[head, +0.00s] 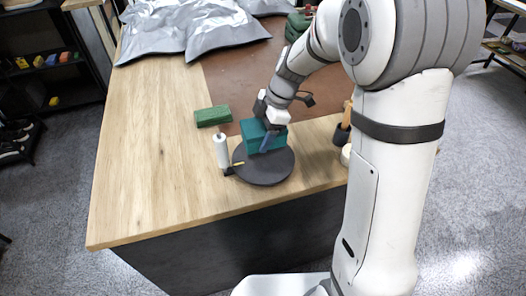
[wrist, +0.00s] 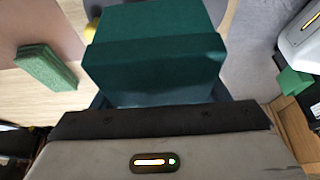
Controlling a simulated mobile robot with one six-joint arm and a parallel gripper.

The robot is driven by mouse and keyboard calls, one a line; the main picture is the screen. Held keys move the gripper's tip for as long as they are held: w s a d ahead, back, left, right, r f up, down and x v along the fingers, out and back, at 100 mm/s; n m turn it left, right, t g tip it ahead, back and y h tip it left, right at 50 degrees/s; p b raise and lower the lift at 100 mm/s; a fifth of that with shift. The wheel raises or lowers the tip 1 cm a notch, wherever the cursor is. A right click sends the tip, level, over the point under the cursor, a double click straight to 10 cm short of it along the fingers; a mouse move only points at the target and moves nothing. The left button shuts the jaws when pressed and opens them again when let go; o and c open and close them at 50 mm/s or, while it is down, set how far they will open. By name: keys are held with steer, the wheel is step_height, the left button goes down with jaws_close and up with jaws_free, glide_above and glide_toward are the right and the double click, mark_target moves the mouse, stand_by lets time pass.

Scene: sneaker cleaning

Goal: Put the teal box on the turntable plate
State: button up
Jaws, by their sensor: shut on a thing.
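The teal box (head: 262,137) is at my gripper (head: 268,132), over the back part of the round dark turntable plate (head: 268,169). In the wrist view the teal box (wrist: 155,62) fills the upper middle, between the dark fingers of my gripper (wrist: 160,98). My gripper is shut on the box. I cannot tell whether the underside of the box touches the plate. The plate's front part is bare, and its back part is hidden by the box.
A white bottle (head: 221,151) stands close to the plate's left edge. A green block (head: 212,116) lies behind it on the wooden table (head: 150,150). A dark cup (head: 341,134) with a wooden handle is on the right. The left table area is free.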

mark_target(256, 159)
steer(key=shift+f+p, duration=0.55)
steer(key=shift+f, duration=3)
steer(key=shift+f, duration=0.15)
steer(key=o, duration=1.1)
steer(key=shift+r, duration=0.2)
